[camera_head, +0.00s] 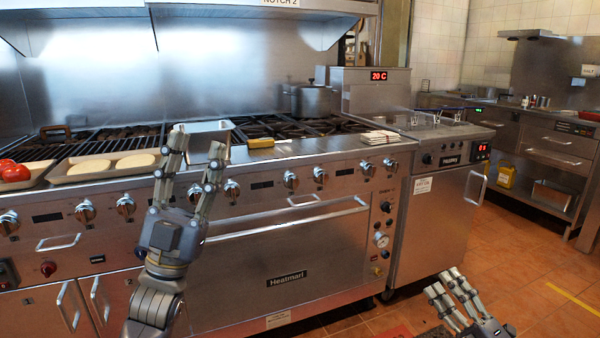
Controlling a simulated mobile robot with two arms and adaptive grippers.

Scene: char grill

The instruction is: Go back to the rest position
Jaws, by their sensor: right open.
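My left gripper (198,160) is raised in front of the stove, its fingers pointing up and spread apart, with nothing between them. It stands in front of the range's control panel and covers part of it. My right gripper (446,290) is low at the bottom right, over the floor, its fingers spread and empty. Only the fingers and part of the hand show there. Both grippers look clear of the range (290,255).
A pot (312,101) stands on the back burners. A fryer (432,215) stands right of the range. Open tiled floor (530,275) lies at the right.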

